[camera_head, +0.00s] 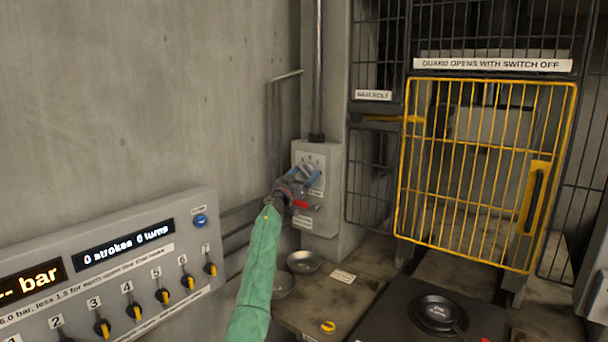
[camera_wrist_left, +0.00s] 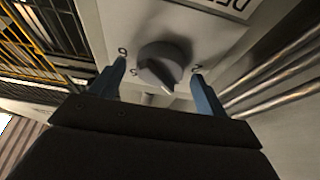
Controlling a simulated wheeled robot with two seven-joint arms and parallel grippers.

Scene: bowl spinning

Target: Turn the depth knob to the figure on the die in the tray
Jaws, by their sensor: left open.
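The depth knob (camera_wrist_left: 163,66) is a round grey knob on a pale plate in the left wrist view. My left gripper (camera_head: 304,177) is at the pale wall box (camera_head: 319,220) in the head view and hides the knob there. Its blue fingers (camera_wrist_left: 157,90) are open, one on each side of the knob, with gaps showing. I cannot make out the die or its tray. My right gripper is not in view.
A control panel with numbered knobs (camera_head: 130,265) is at the lower left. A yellow mesh guard (camera_head: 485,170) stands shut at the right. Metal bowls (camera_head: 304,262) and a yellow button (camera_head: 328,327) are on the bench below my arm. A dark pan (camera_head: 438,312) sits on a black plate.

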